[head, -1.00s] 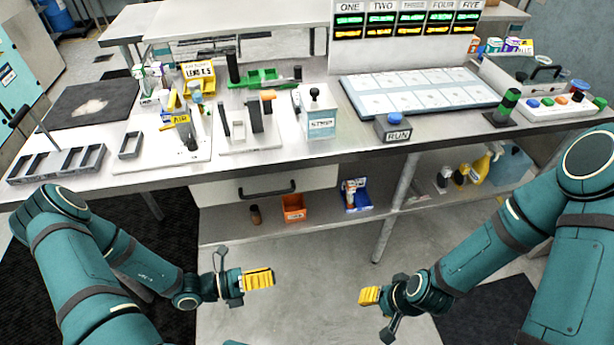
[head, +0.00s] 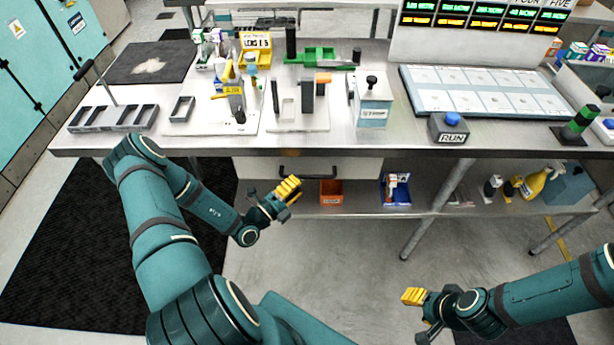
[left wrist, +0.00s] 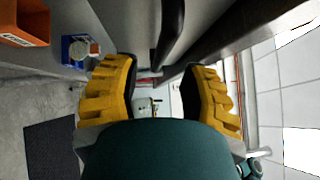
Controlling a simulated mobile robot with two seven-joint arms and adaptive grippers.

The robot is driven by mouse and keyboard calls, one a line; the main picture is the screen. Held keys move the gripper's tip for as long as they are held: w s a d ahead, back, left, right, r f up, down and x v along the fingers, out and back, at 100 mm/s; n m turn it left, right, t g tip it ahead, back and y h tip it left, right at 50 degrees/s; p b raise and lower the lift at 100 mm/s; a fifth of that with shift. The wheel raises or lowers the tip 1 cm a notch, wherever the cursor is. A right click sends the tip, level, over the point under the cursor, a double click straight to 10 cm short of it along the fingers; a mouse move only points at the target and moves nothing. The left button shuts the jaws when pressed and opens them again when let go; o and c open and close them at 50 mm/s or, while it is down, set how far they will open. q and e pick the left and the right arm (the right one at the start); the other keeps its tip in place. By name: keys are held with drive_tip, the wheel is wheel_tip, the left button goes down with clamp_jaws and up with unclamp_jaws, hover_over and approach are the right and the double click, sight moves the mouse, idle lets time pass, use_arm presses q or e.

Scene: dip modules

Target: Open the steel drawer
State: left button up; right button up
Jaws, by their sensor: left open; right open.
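The steel drawer (head: 345,168) hangs under the bench top and looks closed, its front flush below the edge. Its dark bar handle (head: 308,174) is on the front face, and shows in the left wrist view (left wrist: 171,35) as a dark bar ahead of the fingers. My left gripper (head: 289,187) is just below and in front of the handle, with yellow fingers apart and nothing between them. In the left wrist view its fingers (left wrist: 160,90) are spread wide. My right gripper (head: 413,297) is open and empty, low over the floor at the right, well away from the drawer.
The bench edge (head: 250,152) runs above the drawer. On the lower shelf are an orange bin (head: 331,193), a blue bin (head: 397,190) and a yellow bottle (head: 534,182). A bench leg (head: 437,208) stands right of the drawer. The floor in front is clear.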

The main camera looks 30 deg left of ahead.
sight(306, 176)
use_arm(q)
drive_tip(key=shift+x, duration=2.4)
clamp_jaws()
